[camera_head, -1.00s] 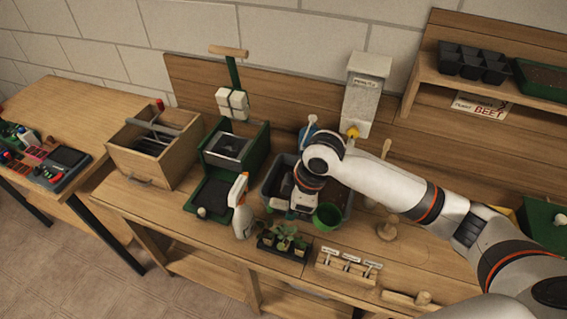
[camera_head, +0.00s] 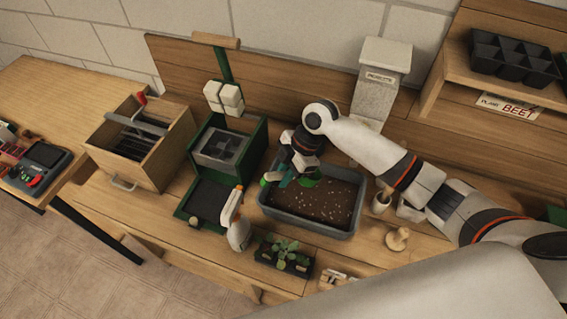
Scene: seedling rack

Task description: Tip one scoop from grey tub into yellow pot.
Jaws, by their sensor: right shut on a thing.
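The grey tub (camera_head: 309,230) stands on the bench in the middle of the view, filled with dark soil flecked with white. My right gripper (camera_head: 288,178) is over the tub's left part, shut on a green tool that looks like the scoop (camera_head: 309,182). Green shows on both sides of the jaws, low over the soil. The gripper hides part of the tool, so I cannot tell whether it touches the soil or holds any. I cannot make out a yellow pot. My left gripper is not in view.
Left of the tub stand a green press (camera_head: 232,150), a white spray bottle (camera_head: 237,222) and a wooden box (camera_head: 143,140). A seedling tray (camera_head: 284,256) sits in front. A grey dispenser (camera_head: 378,80) stands behind, and a wooden dibber (camera_head: 397,238) is at right.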

